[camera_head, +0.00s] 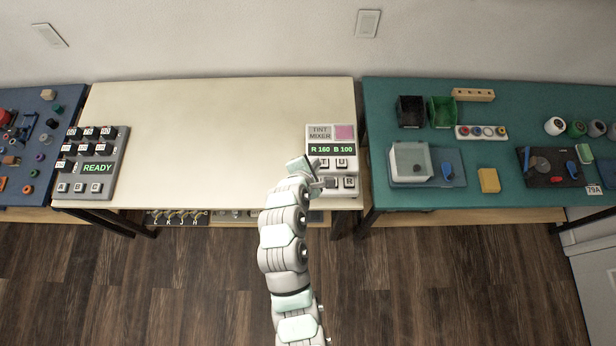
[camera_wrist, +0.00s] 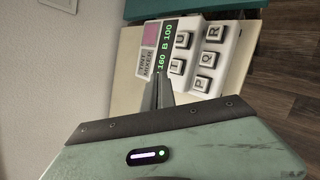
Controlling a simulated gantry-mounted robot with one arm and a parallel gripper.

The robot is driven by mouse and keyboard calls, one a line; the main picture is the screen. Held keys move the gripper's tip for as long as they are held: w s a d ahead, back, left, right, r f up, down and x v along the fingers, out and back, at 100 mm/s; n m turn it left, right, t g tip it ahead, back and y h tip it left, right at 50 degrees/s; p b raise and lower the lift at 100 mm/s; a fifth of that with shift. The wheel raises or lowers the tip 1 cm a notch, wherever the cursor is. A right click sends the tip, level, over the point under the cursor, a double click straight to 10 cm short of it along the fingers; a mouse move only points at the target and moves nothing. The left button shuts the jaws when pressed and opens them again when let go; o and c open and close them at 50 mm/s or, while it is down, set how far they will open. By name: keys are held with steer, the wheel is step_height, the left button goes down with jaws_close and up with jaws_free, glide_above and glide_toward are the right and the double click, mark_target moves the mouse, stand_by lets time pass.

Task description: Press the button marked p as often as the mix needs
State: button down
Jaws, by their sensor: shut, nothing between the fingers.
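The tint mixer (camera_head: 318,147) is a white box at the right end of the cream table. Its green display (camera_head: 332,149) reads R 160 B 100, with a pink swatch above it. In the wrist view its lettered keys show: the P button (camera_wrist: 203,84), Q (camera_wrist: 208,59), R (camera_wrist: 213,33), T (camera_wrist: 177,66) and U (camera_wrist: 183,40). Contact cannot be told.
A grey keypad panel (camera_head: 108,150) reading READY sits at the cream table's left end. The table's middle (camera_head: 215,130) is clear. A green table (camera_head: 480,210) with bins, a clear box and tools stands to the right, and a blue table with small parts to the left.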

steer(key=shift+s+d+f+g, duration=0.15)
steer(key=shift+s+f+g, duration=0.05)
steer(key=shift+s+g, duration=0.15)
steer(key=shift+f, duration=0.1)
step_height(320, 180, down, 8)
steer(key=b, duration=0.5)
steer(key=shift+r, duration=0.2)
steer(key=shift+f, duration=0.45)
steer(key=shift+f, duration=0.1)
stand_by(1.4)
steer(key=shift+f, duration=0.35)
steer(key=shift+f, duration=0.55)
stand_by(0.5)
steer(key=shift+r, duration=0.1)
steer(key=shift+r+p, duration=0.8)
steer(key=shift+r, duration=0.1)
